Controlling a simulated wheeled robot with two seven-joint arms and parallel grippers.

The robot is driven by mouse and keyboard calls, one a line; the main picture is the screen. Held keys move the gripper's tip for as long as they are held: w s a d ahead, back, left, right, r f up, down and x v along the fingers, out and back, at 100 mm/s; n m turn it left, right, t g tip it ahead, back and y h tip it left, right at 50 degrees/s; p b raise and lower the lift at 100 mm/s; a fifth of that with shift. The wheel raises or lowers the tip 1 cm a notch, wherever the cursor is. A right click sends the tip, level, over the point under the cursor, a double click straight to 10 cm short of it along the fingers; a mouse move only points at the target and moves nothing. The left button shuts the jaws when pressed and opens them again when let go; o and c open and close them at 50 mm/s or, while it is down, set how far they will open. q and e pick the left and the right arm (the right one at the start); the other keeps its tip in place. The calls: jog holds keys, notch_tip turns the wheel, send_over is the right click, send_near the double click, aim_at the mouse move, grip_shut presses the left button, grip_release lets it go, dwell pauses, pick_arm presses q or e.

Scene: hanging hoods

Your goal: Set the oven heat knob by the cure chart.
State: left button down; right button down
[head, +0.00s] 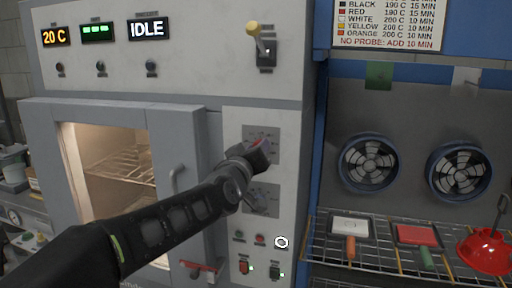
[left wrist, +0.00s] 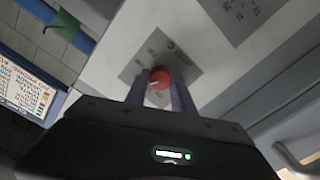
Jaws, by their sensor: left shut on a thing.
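The oven's control panel (head: 294,186) holds an upper dial plate with a red knob (left wrist: 160,77). My left gripper (head: 259,154) reaches across the oven front and hides most of this knob in the head view. In the left wrist view its two fingers are shut on the red knob, one on each side. A pale pointer line shows on the knob; the setting is too small to read. The cure chart (head: 388,24) lists black and red at 190 C 15 min, white, yellow and orange at 200 C 10 min, and "no probe: add 10 min". My right gripper is out of view.
Oven displays read 20 C (head: 55,36) and IDLE (head: 149,29). A yellow-tipped lever (head: 257,36) is above the panel. A lower dial plate (head: 266,207), partly hidden, and buttons sit below. A wire shelf (head: 378,263) at right holds white and red panels and a red hood-like thing (head: 487,252).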

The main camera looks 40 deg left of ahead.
pick_arm(q)
jog(key=m, duration=0.9)
jog(key=shift+d+f+m, duration=0.1)
jog(key=shift+f+m, duration=0.05)
jog(key=shift+m, duration=0.15)
dwell(0.3)
jog(key=c, duration=1.1)
grip_release()
jog(key=shift+o, duration=0.2)
